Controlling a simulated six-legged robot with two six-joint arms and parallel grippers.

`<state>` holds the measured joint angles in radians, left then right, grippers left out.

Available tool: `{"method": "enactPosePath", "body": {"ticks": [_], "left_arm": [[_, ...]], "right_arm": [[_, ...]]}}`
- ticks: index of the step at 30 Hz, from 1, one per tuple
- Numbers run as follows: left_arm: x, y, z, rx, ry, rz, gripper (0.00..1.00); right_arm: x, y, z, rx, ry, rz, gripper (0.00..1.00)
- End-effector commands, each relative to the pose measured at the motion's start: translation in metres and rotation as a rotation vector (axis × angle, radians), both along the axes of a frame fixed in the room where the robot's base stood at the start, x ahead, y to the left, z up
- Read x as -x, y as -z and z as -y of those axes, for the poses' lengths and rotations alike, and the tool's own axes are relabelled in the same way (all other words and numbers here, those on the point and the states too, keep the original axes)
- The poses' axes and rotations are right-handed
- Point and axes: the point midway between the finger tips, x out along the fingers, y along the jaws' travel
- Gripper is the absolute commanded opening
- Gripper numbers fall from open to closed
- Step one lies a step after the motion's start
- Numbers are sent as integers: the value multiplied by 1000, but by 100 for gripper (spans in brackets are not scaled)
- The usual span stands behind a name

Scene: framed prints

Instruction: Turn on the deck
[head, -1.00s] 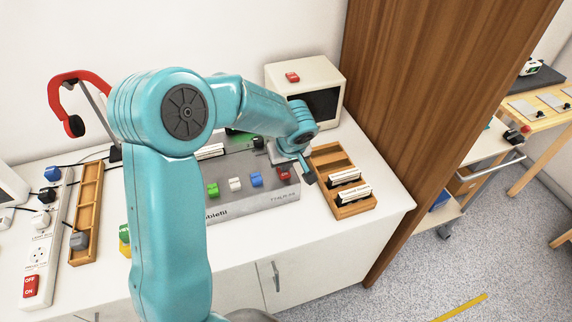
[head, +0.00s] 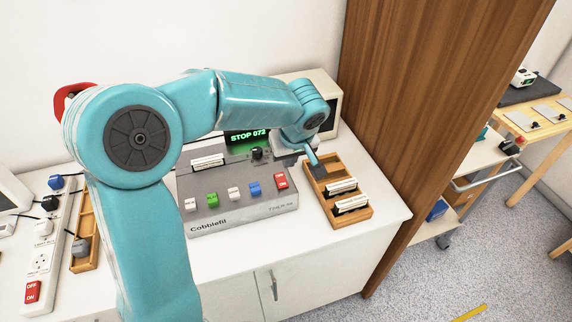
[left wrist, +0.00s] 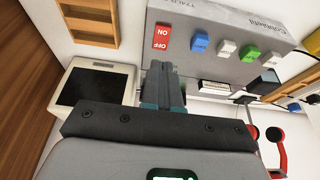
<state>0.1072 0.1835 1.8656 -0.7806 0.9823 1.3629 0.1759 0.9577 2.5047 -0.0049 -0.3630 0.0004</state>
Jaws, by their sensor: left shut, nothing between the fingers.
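The grey deck (head: 245,206), marked Cobblefil, lies on the white bench with white, green and blue keys on its top. Its red ON/OFF switch (head: 281,181) is at the right end; it also shows in the left wrist view (left wrist: 162,37). A display (head: 248,136) at the deck's back is lit green and reads STOP 072. My left gripper (head: 317,162) is shut and empty, apart from the switch, to its right and above the wooden rack's back end. In the left wrist view its closed fingers (left wrist: 161,82) point towards the switch. My right gripper is not in view.
The wooden rack (head: 361,212) with cassettes stands right of the deck. A cream monitor (head: 332,103) is behind my wrist. A power strip (head: 56,250) with a red switch lies at left. A brown wooden panel (head: 430,90) bounds the bench at right.

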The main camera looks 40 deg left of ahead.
Motion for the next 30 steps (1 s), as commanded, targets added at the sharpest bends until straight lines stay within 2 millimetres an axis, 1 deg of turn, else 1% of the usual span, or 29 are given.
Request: {"method": "enactPosePath", "body": {"ticks": [1,3,7,25,26,28,29,30], "left_arm": [[2,-7,4,0,1,4,0],[4,-15,8,0,1,2,0],[7,-24,12,0,0,1,0],[8,-26,14,1,-1,-1,0],[8,-25,14,0,-3,-2,0],[8,-15,14,1,-2,-27,0],[7,-7,15,3,1,-50,0],[8,11,18,5,9,-95,0]], "right_arm": [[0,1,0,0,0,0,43],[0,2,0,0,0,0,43],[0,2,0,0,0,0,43],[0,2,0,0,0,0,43],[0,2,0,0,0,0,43],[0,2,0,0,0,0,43],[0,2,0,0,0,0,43],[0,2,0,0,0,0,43]]}}
